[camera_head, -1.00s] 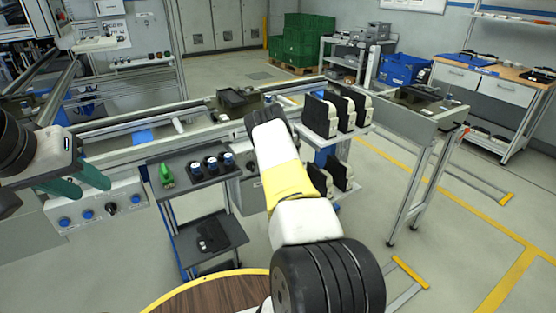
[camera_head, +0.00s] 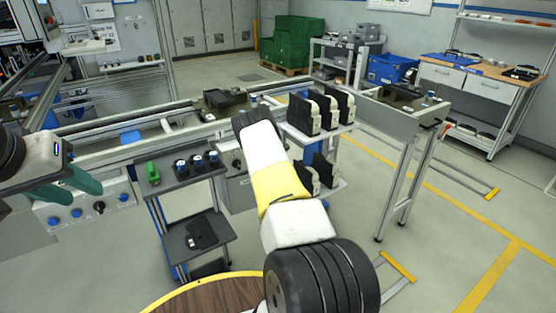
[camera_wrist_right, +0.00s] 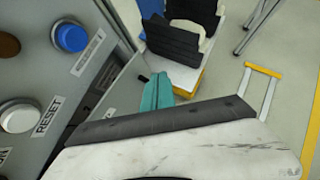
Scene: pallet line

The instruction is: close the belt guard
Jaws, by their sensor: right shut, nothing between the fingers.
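The conveyor line (camera_head: 150,150) runs across the head view, with pale metal rails. A metal-profile frame (camera_head: 52,88) slopes upward at the far left; I cannot tell whether it is the belt guard. My left gripper (camera_head: 78,186), with teal fingers, is open and empty in front of a button panel (camera_head: 84,208). My right arm reaches toward the line at the middle, and its hand hides its own fingers in the head view. In the right wrist view my right gripper (camera_wrist_right: 157,88) is shut and empty, beside a panel (camera_wrist_right: 60,75) with a blue button and a RESET button.
A small dark cart (camera_head: 186,172) carries a green item and several blue-topped items. Black-and-white cases (camera_head: 318,112) stand on a rack right of my right arm. A round wooden table (camera_head: 215,295) is close in front. Open floor lies at the right.

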